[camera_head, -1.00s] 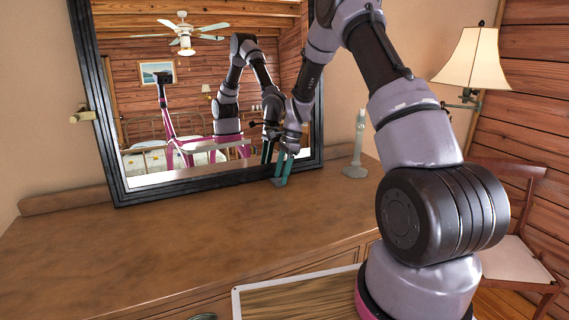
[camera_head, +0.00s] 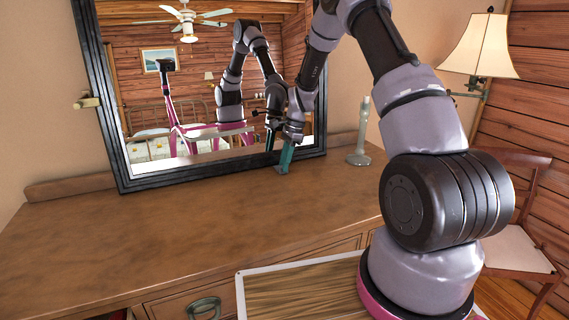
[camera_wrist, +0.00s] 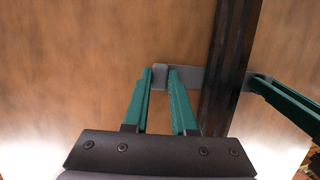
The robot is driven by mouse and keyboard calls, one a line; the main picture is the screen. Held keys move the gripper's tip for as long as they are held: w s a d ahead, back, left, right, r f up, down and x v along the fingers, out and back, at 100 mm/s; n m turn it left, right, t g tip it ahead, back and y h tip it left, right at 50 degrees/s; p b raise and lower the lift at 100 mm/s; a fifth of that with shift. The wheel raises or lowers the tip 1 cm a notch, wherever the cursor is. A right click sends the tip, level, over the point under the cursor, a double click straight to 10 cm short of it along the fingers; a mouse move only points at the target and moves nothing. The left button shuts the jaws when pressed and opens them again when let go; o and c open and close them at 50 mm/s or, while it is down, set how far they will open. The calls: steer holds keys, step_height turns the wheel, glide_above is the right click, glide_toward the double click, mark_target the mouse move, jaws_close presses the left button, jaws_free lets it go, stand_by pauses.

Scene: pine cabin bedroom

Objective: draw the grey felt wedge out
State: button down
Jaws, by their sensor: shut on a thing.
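My gripper (camera_wrist: 160,73) has two teal fingers shut on the grey felt wedge (camera_wrist: 188,77) in the wrist view. The wedge is a small flat grey piece on the wooden dresser top (camera_head: 150,235), at the lower edge of the black-framed mirror (camera_head: 225,170). Part of the wedge is hidden by the fingers, and I cannot tell how far it goes under the frame. In the head view my gripper (camera_head: 285,160) reaches down at the mirror's lower right, and little of the wedge shows there.
The mirror leans at the back of the dresser and reflects my arm and the room. A grey candlestick-like stand (camera_head: 359,145) is to the right of my gripper. A lamp (camera_head: 480,47) and a chair (camera_head: 515,215) are further right. The dresser's left top is clear.

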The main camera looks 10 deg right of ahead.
steer(key=shift+s+d, duration=0.1)
steer(key=shift+s, duration=0.1)
steer(key=shift+s+d, duration=0.2)
steer(key=shift+s, duration=0.8)
steer(key=shift+s+d, duration=0.15)
steer(key=shift+s, duration=0.85)
steer(key=shift+s, duration=0.1)
step_height(320, 180, up, 6)
stand_by(0.5)
steer(key=d+n+g+h, duration=0.2)
steer(key=d+n, duration=0.6)
steer(key=n, duration=0.7)
steer(key=shift+w+n+g+h, duration=0.3)
steer(key=shift+w+n+h, duration=0.1)
steer(key=shift+h, duration=0.2)
